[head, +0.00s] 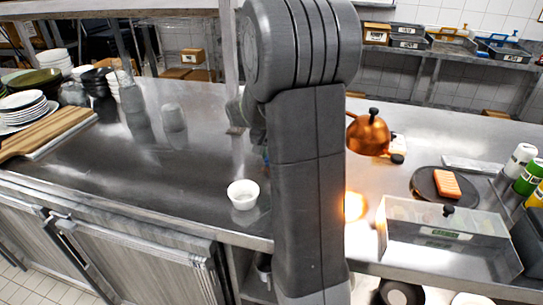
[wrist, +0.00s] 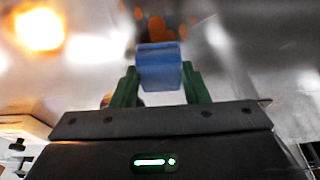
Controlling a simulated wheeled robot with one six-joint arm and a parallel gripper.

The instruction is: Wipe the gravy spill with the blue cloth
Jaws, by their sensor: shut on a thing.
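In the wrist view the blue cloth (wrist: 160,68) is a folded block between the two green fingers of my gripper (wrist: 160,84). My gripper is shut on it. Brown-orange patches (wrist: 155,24) show on the steel surface just beyond the cloth; they may be the gravy spill, but I cannot tell them surely from a reflection. I cannot tell whether the cloth touches the surface. In the head view my arm covers the middle of the counter and hides most of my gripper, the cloth and any spill there.
A white bowl (head: 243,194) stands on the steel counter (head: 150,180) left of my arm. Stacked plates (head: 25,110) stand far left.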

